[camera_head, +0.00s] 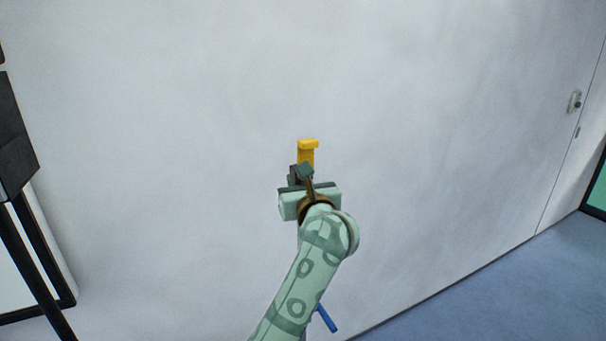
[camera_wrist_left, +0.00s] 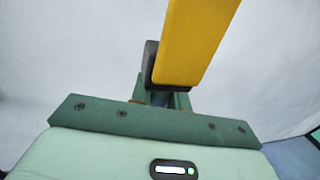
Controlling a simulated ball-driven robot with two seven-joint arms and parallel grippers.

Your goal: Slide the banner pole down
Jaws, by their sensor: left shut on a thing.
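In the left wrist view the yellow piece (camera_wrist_left: 200,40) rises from the left gripper (camera_wrist_left: 162,92) toward the upper right. The gripper and arm hide whatever lies below the grip. No banner cloth is visible. My right gripper is not in view.
A blue rod end (camera_head: 327,318) shows beside my arm at the bottom. A dark-framed stand (camera_head: 15,140) is at the left edge. The pale wall (camera_head: 430,110) fills the back, with a small fitting (camera_head: 574,101) at right. Blue floor (camera_head: 510,295) is clear at lower right.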

